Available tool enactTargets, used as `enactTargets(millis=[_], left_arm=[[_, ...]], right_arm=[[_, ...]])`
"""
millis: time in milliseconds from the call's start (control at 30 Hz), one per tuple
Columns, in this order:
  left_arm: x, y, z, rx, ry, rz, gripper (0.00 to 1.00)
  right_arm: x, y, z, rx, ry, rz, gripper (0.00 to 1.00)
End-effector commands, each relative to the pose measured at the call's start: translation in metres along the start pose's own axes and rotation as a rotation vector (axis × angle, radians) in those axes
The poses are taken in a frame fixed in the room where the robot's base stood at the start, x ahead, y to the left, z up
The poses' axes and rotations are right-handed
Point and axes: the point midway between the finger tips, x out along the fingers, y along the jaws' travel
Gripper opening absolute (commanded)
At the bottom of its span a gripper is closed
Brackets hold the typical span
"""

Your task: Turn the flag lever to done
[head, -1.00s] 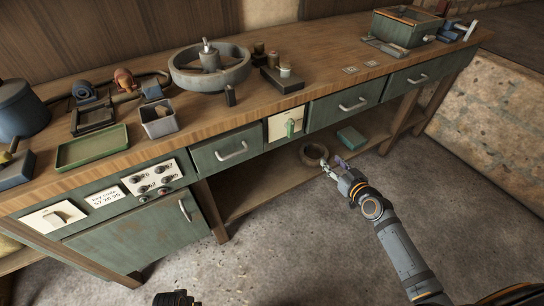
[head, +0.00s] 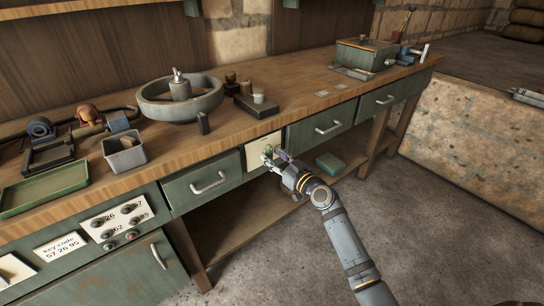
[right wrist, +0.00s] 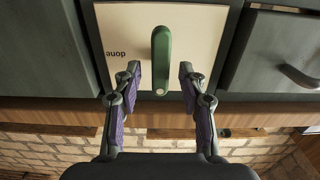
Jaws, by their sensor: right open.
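The flag lever (right wrist: 161,55) is a green bar on a cream plate (right wrist: 195,25) set in the bench front between two drawers. In the right wrist view it stands upright in the picture, with a pale dot near its lower end. The word "done" reads upside down on the plate, left of the lever. My right gripper (right wrist: 160,76) is open, with one finger on each side of the lever and visible gaps to it. In the head view the gripper (head: 272,160) is in front of the plate and partly hides the lever. My left gripper is not in view.
The wooden benchtop (head: 225,135) overhangs above. A green box (head: 330,163) lies on the lower shelf. The floor in front is clear.

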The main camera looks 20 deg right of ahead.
Motion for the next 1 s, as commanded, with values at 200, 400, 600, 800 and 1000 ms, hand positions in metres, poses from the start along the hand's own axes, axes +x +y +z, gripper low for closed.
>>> enactTargets(millis=[200,400,600,800,1000], left_arm=[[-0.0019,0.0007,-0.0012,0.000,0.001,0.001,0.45],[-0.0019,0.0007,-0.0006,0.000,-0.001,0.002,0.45],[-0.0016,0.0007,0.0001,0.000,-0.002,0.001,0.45],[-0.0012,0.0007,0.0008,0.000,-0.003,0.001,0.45],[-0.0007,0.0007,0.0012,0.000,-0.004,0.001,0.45]], right_arm=[[0.0104,-0.0006,0.0000,-0.001,0.000,-0.001,0.41],[0.0101,-0.0005,0.0001,0.000,0.000,-0.001,0.37],[0.0099,-0.0004,0.0002,0.000,0.000,0.000,0.10],[0.0098,-0.0004,0.0002,0.000,0.000,0.000,0.00],[0.0098,-0.0001,0.0004,0.024,-0.001,0.000,0.00]])
